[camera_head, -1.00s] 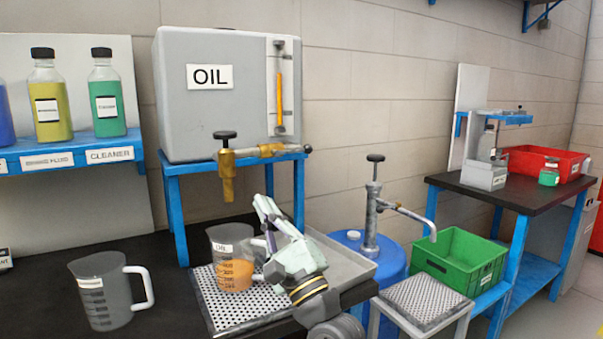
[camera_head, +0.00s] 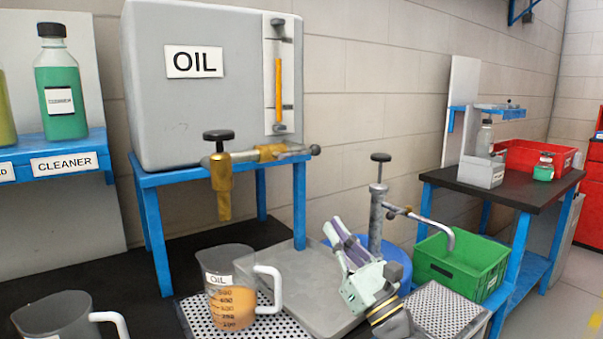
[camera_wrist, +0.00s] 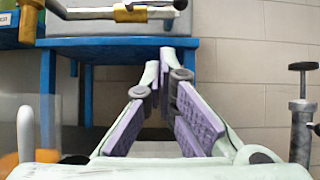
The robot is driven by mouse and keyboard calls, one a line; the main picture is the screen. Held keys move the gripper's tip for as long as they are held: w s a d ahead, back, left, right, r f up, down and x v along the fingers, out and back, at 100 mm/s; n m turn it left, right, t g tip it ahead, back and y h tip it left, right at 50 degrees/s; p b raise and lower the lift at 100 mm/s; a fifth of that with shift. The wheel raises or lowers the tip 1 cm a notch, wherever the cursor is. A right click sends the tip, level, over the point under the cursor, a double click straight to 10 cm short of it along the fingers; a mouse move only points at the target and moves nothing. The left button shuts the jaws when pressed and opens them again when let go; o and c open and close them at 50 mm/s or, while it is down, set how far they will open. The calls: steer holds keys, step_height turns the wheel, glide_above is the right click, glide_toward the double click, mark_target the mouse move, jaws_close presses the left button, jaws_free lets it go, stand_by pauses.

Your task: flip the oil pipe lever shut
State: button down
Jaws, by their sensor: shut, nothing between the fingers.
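The oil tank (camera_head: 210,90) stands on a blue stand. A brass tap (camera_head: 222,185) with a black knob hangs at its front. The oil pipe lever (camera_head: 295,153) lies roughly level to the right of the tap and ends in a dark ball; it also shows at the top of the wrist view (camera_wrist: 165,10). My gripper (camera_head: 336,226) is shut and empty, below and right of the lever's ball end, apart from it. In the wrist view its purple-padded fingers (camera_wrist: 166,58) point toward the stand, below the lever.
A jug marked OIL (camera_head: 232,280) with orange liquid stands on a perforated grate below the tap. A grey tray (camera_head: 300,275) lies beside it. Another jug (camera_head: 55,320) is at front left. A pump (camera_head: 377,215) and a green crate (camera_head: 460,265) are right.

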mark_target(298, 152)
steer(key=s+d+r+p+x, duration=0.1)
steer(key=p+x, duration=0.3)
steer(key=x, duration=0.8)
steer(key=shift+a+r+p, duration=0.2)
steer(key=shift+r+p, duration=0.2)
steer(key=shift+r, duration=0.5)
steer(key=shift+w+d+r+n+g+y+b, duration=0.15)
steer(key=shift+n+g+y+b, duration=0.15)
steer(key=shift+n, duration=0.4)
steer(key=shift+w+d+r+n+g+y+b, duration=0.1)
steer(key=shift+r+n+g+y+b, duration=0.1)
steer(key=shift+n+g+y, duration=0.35)
steer(key=shift+w+d+r+n+g+y+b, duration=0.15)
steer(key=shift+n+g+b, duration=0.1)
steer(key=shift+n, duration=0.6)
